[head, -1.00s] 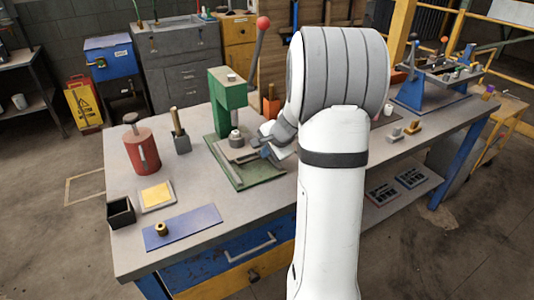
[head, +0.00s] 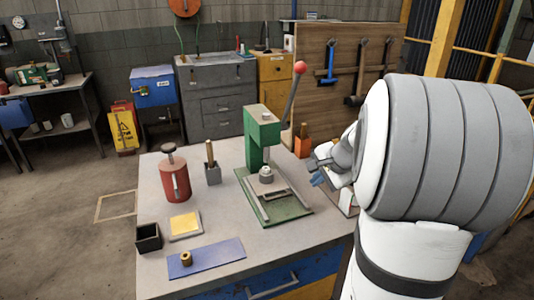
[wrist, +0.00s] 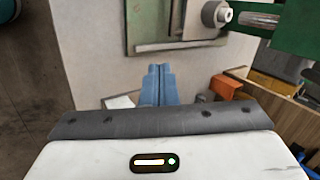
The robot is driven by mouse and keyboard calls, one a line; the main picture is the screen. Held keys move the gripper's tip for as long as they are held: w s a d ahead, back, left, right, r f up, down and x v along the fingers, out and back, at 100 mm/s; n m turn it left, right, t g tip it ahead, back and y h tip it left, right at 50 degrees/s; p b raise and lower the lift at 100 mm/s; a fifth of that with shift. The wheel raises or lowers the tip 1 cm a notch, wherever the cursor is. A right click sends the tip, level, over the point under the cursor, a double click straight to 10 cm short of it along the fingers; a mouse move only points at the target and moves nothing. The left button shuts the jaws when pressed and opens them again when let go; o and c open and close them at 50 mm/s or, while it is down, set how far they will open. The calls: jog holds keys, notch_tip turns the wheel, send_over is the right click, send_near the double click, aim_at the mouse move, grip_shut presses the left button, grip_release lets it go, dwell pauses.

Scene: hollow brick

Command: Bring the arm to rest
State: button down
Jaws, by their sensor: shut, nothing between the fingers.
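My gripper (head: 317,177) shows in the head view at the right side of the green arbor press (head: 263,140), apart from it and above the bench. In the wrist view its blue fingers (wrist: 158,84) are together with nothing between them. My white and grey arm fills the right of the head view and hides that part of the bench. The press stands upright on its green base, its red-knobbed lever raised.
On the grey bench (head: 215,225) stand a red can (head: 174,180), a small grey holder (head: 212,172), a yellow pad (head: 185,224), a black box (head: 148,237) and a brass bush (head: 186,258) on a blue mat (head: 222,255). An orange block (head: 302,143) is behind the gripper.

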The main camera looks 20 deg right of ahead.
jog(key=s+a+r+n+g+p, duration=0.2)
jog(key=s+a+n, duration=0.5)
jog(key=a, duration=0.6)
jog(key=s+a+n+g, duration=0.1)
jog(key=s+a+n, duration=0.2)
jog(key=s, duration=0.3)
jog(key=s+a+n+h, duration=0.1)
jog(key=s+a+n, duration=0.2)
jog(key=s+n, duration=0.2)
jog(key=shift+s+a+f+g+p, duration=0.4)
jog(key=shift+s, duration=0.3)
